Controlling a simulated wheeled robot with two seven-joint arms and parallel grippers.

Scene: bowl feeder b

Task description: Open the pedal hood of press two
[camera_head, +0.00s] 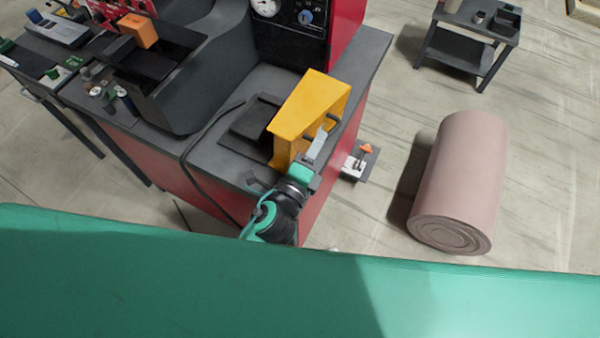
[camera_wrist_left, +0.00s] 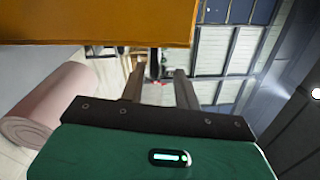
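The yellow hood (camera_head: 301,112) stands on the grey top of the red press bench (camera_head: 340,100), near its front right corner. A dark, flat pedal-like block (camera_head: 256,119) shows on its left. My left gripper (camera_head: 318,143) is at the hood's right, near side, close to its lower edge; I cannot tell whether it touches. In the left wrist view the hood (camera_wrist_left: 100,22) fills the upper left, above my left gripper (camera_wrist_left: 160,85). Its two fingers are apart, with nothing clearly held between them. My right gripper is not in view.
A black cable (camera_head: 185,160) runs over the bench edge. A dark chute (camera_head: 195,85) and a gauge panel (camera_head: 290,25) stand behind. A pink roll (camera_head: 462,175) lies on the floor at right, also in the left wrist view (camera_wrist_left: 45,105). A small table (camera_head: 468,38) stands beyond.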

